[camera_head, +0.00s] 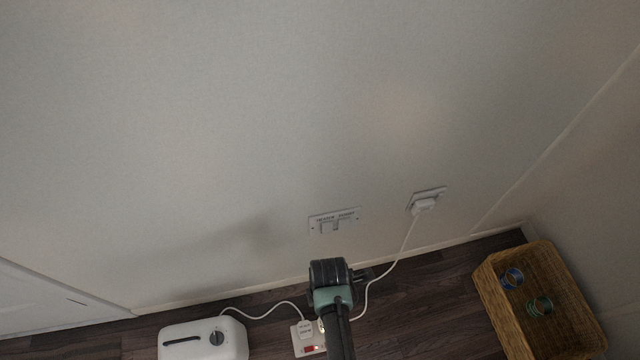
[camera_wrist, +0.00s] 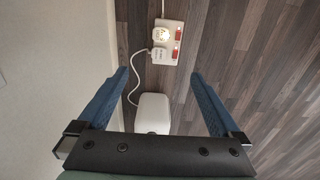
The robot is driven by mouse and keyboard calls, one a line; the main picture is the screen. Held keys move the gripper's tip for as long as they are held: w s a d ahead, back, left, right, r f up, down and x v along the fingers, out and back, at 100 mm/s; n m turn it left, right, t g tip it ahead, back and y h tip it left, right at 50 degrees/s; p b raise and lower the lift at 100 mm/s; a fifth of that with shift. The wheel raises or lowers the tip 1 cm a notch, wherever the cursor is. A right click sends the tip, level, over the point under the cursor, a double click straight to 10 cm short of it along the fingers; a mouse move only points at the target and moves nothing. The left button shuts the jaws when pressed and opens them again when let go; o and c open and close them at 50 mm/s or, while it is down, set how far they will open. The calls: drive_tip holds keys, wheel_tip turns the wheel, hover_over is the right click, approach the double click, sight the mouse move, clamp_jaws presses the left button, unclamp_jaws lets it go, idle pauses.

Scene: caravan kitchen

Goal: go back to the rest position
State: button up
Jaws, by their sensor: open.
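A white wall plate (camera_head: 334,220) with two rocker switches side by side is fixed low on the wall. Small lettering runs above each rocker, too small to read surely, and I cannot tell how each rocker is set. The plate is not visible in the wrist view. My gripper (camera_head: 366,273) is in front of the wall, below the plate in the head view and apart from it. In the wrist view my gripper (camera_wrist: 159,74) has its blue fingers spread wide with nothing between them. A white power strip (camera_wrist: 165,42) with plugs and red switches lies on the floor.
A wall socket (camera_head: 428,199) holds a white plug with a cable (camera_head: 402,250) hanging down. A white toaster (camera_head: 202,340) stands at the bottom left, wired to the strip. A wicker basket (camera_head: 490,300) with small coloured items sits at the right. The wall above the plate is bare.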

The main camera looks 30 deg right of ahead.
wheel_tip(320, 180, down, 10)
drive_tip(key=b, duration=1)
drive_tip(key=shift+s+r+b, duration=0.15)
drive_tip(key=shift+b, duration=0.15)
wheel_tip(320, 180, up, 10)
drive_tip(key=p, duration=1.1)
